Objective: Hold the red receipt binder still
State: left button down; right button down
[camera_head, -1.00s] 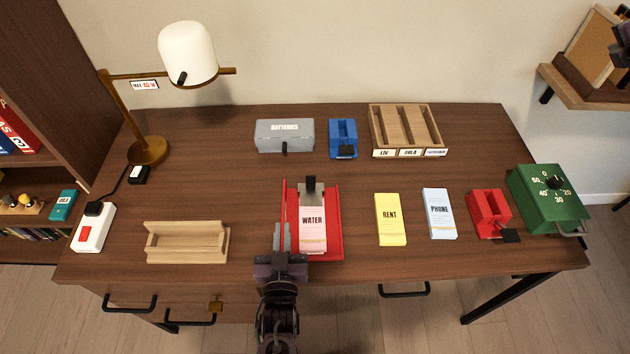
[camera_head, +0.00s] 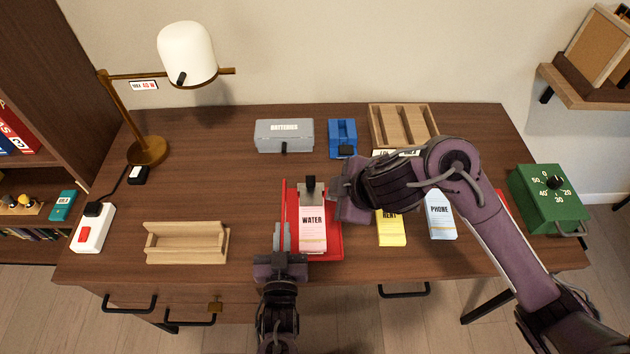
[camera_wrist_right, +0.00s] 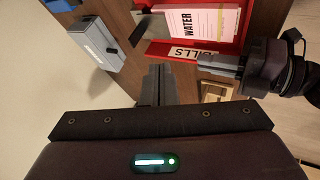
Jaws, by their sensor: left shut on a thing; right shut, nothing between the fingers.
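The red receipt binder (camera_head: 332,241) lies on the desk in the head view, with a pink-headed WATER slip (camera_head: 312,232) on it and a metal clip with a black lever (camera_head: 311,186) at its far end. My left gripper (camera_head: 281,238) is shut on the binder's left edge, near its front corner. In the right wrist view the binder (camera_wrist_right: 165,50) shows a BILLS label, and my left gripper (camera_wrist_right: 222,66) is at its edge. My right gripper (camera_head: 335,188) is shut and empty, just right of the clip; its fingers (camera_wrist_right: 158,84) appear apart from the binder.
A yellow RENT slip (camera_head: 391,232) and a blue PHONE slip (camera_head: 440,222) lie to the right, partly behind my right arm. A wooden holder (camera_head: 187,243) stands left. A grey batteries box (camera_head: 284,134) and blue stapler-like object (camera_head: 342,136) stand behind. A green timer box (camera_head: 550,200) is far right.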

jog(key=shift+a, duration=0.15)
send_near(307, 185)
jog(key=f, duration=0.1)
jog(key=s+a+f, duration=0.1)
jog(key=s+f, duration=0.1)
jog(key=shift+a+f, duration=0.3)
jog(key=w, duration=0.3)
jog(key=shift+w+a, duration=0.1)
jog(key=shift+w, duration=0.5)
